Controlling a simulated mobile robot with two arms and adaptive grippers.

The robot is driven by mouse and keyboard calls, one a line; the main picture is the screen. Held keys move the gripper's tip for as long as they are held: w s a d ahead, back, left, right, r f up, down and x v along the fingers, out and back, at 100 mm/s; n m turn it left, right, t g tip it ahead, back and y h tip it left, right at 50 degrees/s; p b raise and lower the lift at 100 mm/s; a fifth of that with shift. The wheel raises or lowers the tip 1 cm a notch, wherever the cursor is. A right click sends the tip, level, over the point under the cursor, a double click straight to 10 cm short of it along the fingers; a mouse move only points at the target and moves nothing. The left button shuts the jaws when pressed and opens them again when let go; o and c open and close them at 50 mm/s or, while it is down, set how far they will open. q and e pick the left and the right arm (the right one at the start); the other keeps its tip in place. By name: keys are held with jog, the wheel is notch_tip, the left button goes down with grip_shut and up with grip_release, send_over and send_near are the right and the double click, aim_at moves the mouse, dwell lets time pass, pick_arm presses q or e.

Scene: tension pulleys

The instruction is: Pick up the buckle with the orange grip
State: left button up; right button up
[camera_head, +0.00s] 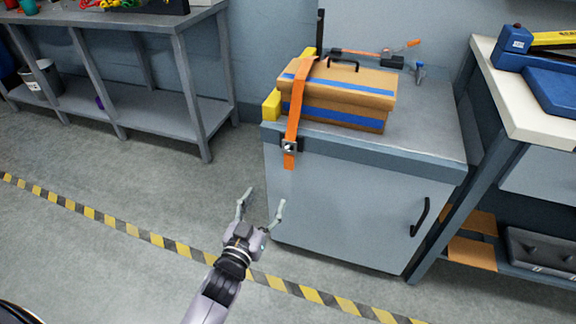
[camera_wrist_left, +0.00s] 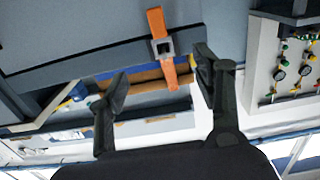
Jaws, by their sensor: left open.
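On the cabinet top, behind the case, a dark buckle (camera_head: 392,61) lies on an orange strap, with an orange grip (camera_head: 413,43) sticking up at its right. My right gripper is not in view.
A tan case (camera_head: 350,88) with blue bands sits on the grey cabinet (camera_head: 350,190). A yellow block (camera_head: 271,105) is at its left. A workbench (camera_head: 195,14) stands left, a white-topped bench (camera_head: 545,115) right. The cabinet top's right part is clear.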

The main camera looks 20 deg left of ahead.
pick_arm(q)
jog(key=b, duration=0.2)
send_near(289, 153)
jog(key=w, duration=0.2)
jog(key=shift+w+f, duration=0.15)
jog(key=shift+w, duration=0.35)
jog(key=shift+w+f, duration=0.15)
jog(key=shift+w, duration=0.4)
jog(key=w, duration=0.2)
jog(key=w+b, duration=0.1)
jog(key=w, duration=0.1)
jog(key=shift+w+d+r+b, duration=0.1)
jog(key=shift+w+d+b, duration=0.05)
jog(key=shift+w+b, duration=0.2)
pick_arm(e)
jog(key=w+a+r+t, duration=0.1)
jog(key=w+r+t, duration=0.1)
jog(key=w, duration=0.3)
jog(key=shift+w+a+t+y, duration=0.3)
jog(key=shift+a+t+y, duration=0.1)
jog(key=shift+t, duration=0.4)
pick_arm(q)
jog(key=c, duration=1.2)
